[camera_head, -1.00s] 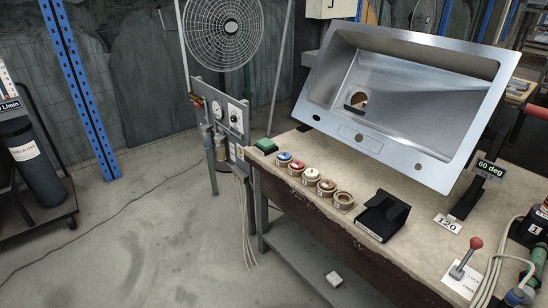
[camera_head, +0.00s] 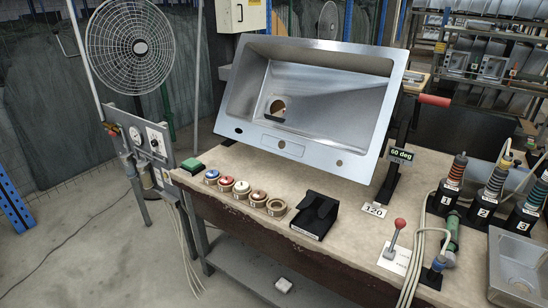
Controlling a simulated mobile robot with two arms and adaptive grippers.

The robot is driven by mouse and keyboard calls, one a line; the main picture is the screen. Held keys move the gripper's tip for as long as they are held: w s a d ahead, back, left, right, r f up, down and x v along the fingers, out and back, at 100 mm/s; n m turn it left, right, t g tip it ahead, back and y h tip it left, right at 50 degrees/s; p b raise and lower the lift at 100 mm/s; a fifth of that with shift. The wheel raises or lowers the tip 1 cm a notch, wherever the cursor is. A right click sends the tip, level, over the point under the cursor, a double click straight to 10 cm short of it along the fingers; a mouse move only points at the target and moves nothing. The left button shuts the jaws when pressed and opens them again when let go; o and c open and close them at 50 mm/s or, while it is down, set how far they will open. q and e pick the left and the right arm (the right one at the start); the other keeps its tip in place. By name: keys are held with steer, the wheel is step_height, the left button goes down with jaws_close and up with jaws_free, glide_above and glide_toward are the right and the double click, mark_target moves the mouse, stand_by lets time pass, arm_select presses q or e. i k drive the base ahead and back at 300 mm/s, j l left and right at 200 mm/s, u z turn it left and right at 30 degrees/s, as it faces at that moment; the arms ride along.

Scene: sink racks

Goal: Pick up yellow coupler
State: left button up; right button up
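Several upright dark tools with coloured rings stand in numbered black holders at the right: tool 1 (camera_head: 456,172), tool 2 (camera_head: 496,179) and tool 3 (camera_head: 535,195). A row of round wooden holders on the bench carries coloured caps: blue (camera_head: 212,174), red (camera_head: 226,181), white (camera_head: 241,187) and reddish-brown (camera_head: 258,195). Neither gripper is in view.
A tilted steel sink (camera_head: 340,90) stands on the bench (camera_head: 335,180). A small steel basin (camera_head: 518,262) is at right. A fan (camera_head: 130,45) stands left.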

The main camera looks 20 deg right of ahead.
mark_target(505, 163)
steer(key=z, duration=1.85)
